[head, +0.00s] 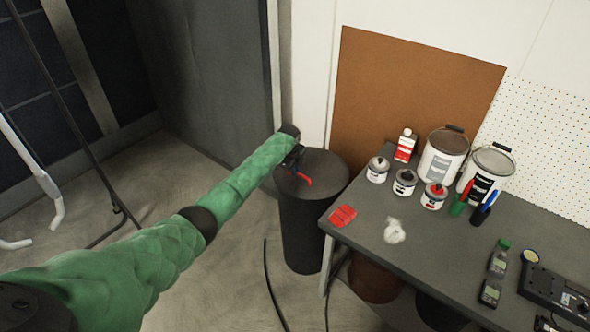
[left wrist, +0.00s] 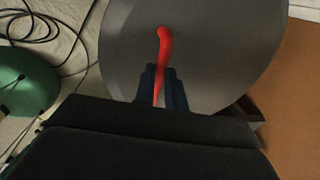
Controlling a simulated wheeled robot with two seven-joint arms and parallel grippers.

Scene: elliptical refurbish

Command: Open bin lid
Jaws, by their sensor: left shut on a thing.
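The bin (head: 308,232) is a tall dark cylinder standing on the floor left of the workbench. Its round grey lid (head: 325,167) lies on top and looks closed. A red curved handle (head: 304,179) is on the lid. My left gripper (head: 294,168) is over the lid at the handle. In the left wrist view the lid (left wrist: 225,50) fills the upper middle, and the red handle (left wrist: 164,45) runs between the two dark fingers of the left gripper (left wrist: 162,88), which is shut on it. My right gripper is not in view.
A grey workbench (head: 440,235) with paint cans, bottles and a red cloth-like item (head: 342,216) stands right of the bin. A brown board (head: 400,95) leans behind. A black cable (head: 272,285) lies on the floor. Open floor (head: 215,270) is left of the bin.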

